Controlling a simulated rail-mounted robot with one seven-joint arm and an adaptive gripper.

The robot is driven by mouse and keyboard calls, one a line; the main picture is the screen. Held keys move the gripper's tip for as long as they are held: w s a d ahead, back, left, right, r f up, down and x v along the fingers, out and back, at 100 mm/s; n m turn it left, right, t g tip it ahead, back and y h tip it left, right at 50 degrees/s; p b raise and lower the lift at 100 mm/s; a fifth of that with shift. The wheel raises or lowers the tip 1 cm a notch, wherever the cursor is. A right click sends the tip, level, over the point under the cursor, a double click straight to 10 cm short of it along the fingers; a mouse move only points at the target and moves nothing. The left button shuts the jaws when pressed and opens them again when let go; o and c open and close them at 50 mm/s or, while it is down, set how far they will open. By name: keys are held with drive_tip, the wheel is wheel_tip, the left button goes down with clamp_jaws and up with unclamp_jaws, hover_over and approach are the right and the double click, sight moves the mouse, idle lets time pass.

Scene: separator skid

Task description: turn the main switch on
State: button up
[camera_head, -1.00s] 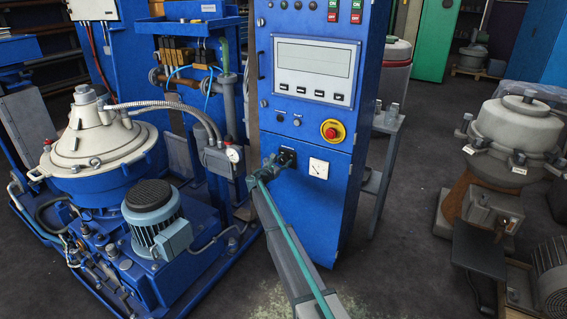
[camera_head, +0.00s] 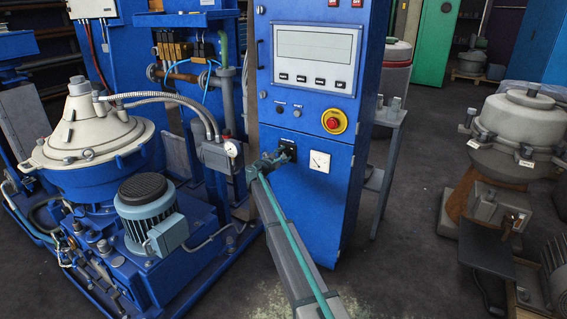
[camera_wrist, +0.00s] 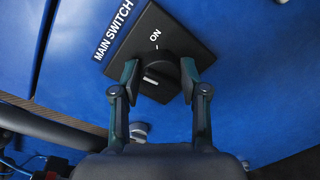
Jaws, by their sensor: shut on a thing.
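The main switch (camera_wrist: 162,90) is a black rotary knob on a square black plate, with a "MAIN SWITCH" label on the plate's left and an "ON" mark above the knob. My gripper (camera_wrist: 160,68) has one finger on each side of the knob and is shut on it. A pale line shows on the knob's lower left part; its exact angle is hard to tell. In the head view, the switch (camera_head: 287,150) sits on the blue cabinet's front, and my gripper (camera_head: 277,158) reaches it from below left, partly hiding it.

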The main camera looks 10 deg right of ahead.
drive_tip(key=m+b, duration=0.9)
drive_tip(key=b, duration=0.2)
drive_tip(key=shift+f+m+y+b, duration=0.15)
drive_tip(key=shift+m+y+b, duration=0.2)
drive_tip(key=shift+m+y, duration=0.05)
drive_tip(key=o, duration=1.1)
drive_tip(key=shift+o, duration=0.2)
drive_tip(key=shift+s, duration=0.15)
drive_tip(key=f+v, duration=0.1)
drive_tip(key=v, duration=1)
drive_tip(key=shift+s+a+r, duration=0.25)
drive_tip(key=shift+s+r, duration=0.1)
drive_tip(key=shift+r, duration=0.15)
